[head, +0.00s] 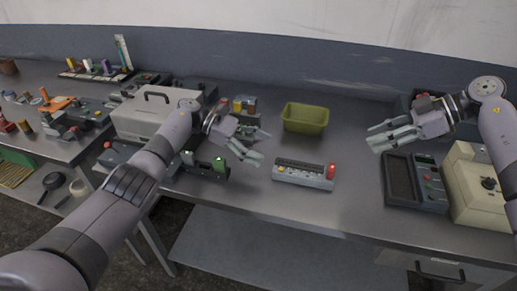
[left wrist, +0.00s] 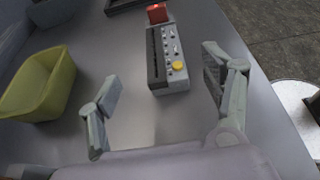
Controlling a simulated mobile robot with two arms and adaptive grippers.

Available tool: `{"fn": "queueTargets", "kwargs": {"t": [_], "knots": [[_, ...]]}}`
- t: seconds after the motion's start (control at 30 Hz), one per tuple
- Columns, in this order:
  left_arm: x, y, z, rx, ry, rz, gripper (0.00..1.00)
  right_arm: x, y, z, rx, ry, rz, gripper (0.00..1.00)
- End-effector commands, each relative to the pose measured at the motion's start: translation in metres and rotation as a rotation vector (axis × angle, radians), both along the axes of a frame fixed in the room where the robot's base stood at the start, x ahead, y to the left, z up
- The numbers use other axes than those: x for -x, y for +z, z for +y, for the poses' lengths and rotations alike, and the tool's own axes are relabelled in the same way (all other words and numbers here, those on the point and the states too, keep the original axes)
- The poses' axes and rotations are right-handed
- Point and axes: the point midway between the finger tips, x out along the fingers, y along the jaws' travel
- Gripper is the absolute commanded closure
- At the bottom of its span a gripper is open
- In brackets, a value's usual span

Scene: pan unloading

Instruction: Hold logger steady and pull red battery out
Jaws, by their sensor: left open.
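The logger (head: 303,177) is a low grey box with a dark slotted top, small knobs and a yellow button, lying near the table's front. The red battery (head: 331,171) stands upright at its right end. In the left wrist view the logger (left wrist: 156,62) lies beyond the open fingers, with the red battery (left wrist: 157,13) at its far end. My left gripper (head: 261,147) is open and empty, up and left of the logger; its fingers (left wrist: 160,72) show apart. My right gripper (head: 372,138) is open and empty, above the table, up and right of the battery.
A green bin (head: 305,118) stands behind the logger and also shows in the left wrist view (left wrist: 40,85). A dark device with a screen (head: 415,182) and a cream box (head: 478,190) stand at right. A dark green-lit device (head: 205,165) is at left. Table around the logger is clear.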

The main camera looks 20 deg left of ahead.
Motion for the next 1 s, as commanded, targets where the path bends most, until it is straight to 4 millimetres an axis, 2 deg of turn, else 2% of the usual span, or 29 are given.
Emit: {"fn": "queueTargets", "kwargs": {"t": [0.1,0.23,0.7,1.0], "knots": [[0.001,-0.011,-0.001,-0.041,-0.005,0.007,0.27,0.000,0.000,0.000,0.000,0.000,0.000,0.67],[0.002,-0.018,-0.013,-0.045,-0.007,0.010,0.27,0.000,0.000,0.000,0.000,0.000,0.000,0.67],[0.002,-0.049,-0.091,-0.041,-0.005,0.009,0.27,0.000,0.000,0.000,0.000,0.000,0.000,0.67],[0.001,-0.057,-0.109,-0.042,-0.003,0.009,0.27,0.000,0.000,0.000,0.000,0.000,0.000,0.67]]}}
